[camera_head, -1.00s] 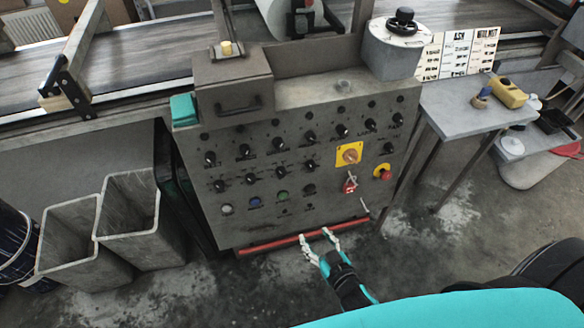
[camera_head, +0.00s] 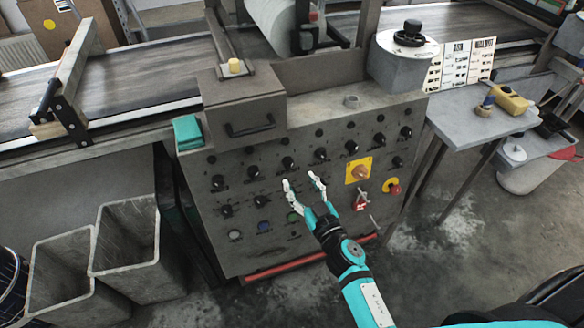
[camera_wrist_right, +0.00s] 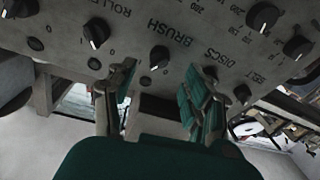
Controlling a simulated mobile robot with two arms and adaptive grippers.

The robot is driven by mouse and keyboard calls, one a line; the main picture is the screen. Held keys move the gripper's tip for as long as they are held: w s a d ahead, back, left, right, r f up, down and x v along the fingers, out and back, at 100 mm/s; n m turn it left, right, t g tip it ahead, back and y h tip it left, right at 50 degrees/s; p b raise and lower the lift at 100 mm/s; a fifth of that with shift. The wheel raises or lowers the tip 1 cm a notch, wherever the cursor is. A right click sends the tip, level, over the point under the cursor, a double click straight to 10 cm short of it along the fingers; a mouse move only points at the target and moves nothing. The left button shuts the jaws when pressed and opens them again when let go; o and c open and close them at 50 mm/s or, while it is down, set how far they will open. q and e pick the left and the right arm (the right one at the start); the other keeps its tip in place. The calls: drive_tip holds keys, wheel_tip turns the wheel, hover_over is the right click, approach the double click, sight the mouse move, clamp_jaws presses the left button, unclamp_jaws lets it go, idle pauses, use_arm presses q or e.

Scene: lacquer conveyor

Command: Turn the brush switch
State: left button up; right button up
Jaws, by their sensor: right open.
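The brush switch (camera_head: 288,163) is a small black rotary knob with a pale pointer mark, in the upper knob row of the grey control panel (camera_head: 300,236). In the right wrist view the brush switch (camera_wrist_right: 158,57) sits by the printed word BRUSH, roughly between my finger directions and beyond the tips. My right gripper (camera_head: 302,180) is open and empty in front of the panel, just below that knob row; it also shows in the right wrist view (camera_wrist_right: 160,85). It does not visibly hold the knob. My left gripper is out of view.
Similar black knobs, such as the roller knob (camera_head: 320,153) and the discs knob (camera_head: 253,172), sit close on both sides. A yellow-backed switch (camera_head: 358,171) and a red emergency button (camera_head: 393,187) are to the right. Two grey bins (camera_head: 130,245) stand at left.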

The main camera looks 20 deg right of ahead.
sight(291, 167)
drive_tip(key=w, duration=0.6)
drive_tip(key=shift+a, duration=0.3)
drive_tip(key=shift+c, duration=0.4)
clamp_jaws()
